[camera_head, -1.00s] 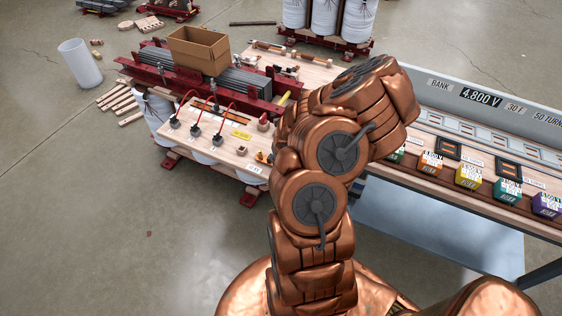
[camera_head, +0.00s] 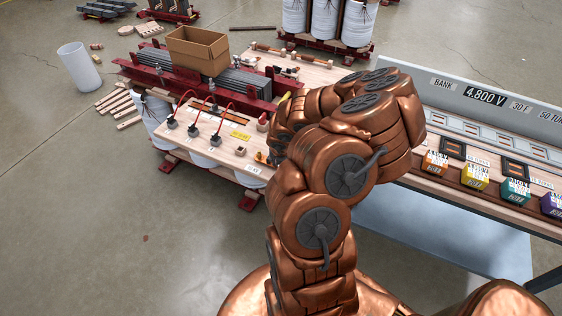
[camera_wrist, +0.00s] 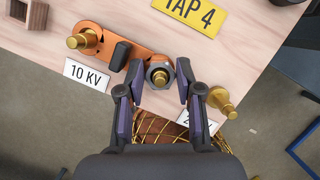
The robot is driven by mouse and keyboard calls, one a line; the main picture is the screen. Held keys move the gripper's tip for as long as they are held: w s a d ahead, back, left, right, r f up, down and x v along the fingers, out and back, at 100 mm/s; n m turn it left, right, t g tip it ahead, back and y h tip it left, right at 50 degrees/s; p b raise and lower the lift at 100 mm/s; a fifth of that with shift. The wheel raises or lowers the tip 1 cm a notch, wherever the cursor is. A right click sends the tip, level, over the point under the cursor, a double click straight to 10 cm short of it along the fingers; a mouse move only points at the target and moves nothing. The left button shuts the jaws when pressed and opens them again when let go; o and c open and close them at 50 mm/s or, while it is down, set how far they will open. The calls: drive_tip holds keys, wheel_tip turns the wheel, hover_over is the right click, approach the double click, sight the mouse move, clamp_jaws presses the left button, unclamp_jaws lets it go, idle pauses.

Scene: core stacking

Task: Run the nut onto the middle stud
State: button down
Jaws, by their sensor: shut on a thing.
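In the wrist view, the steel hex nut (camera_wrist: 160,75) sits around the middle stud (camera_wrist: 159,78), whose brass end shows in the nut's centre. My gripper (camera_wrist: 159,70) is shut on the nut, one dark finger on each side. A copper link bar (camera_wrist: 146,65) with a black handle (camera_wrist: 119,56) runs from the left brass stud (camera_wrist: 80,41) to the middle stud. The right brass stud (camera_wrist: 222,100) stands bare, close to the right finger. How far down the nut sits cannot be told. In the head view, my arm hides the studs and most of the gripper.
A "10 KV" card (camera_wrist: 87,75) and a yellow "TAP 4" label (camera_wrist: 190,14) lie on the wooden board (camera_head: 195,150). Another card is partly hidden by the right finger. Black terminals with red leads (camera_head: 194,130) stand left of my arm. A bench with coloured boxes (camera_head: 475,176) is at right.

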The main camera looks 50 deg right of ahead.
drive_tip(key=shift+m+g+b, duration=0.3)
drive_tip(key=shift+m+b, duration=0.6)
drive_tip(key=c, duration=0.7)
unclamp_jaws()
drive_tip(key=v, duration=1.2)
drive_tip(key=shift+a, duration=0.2)
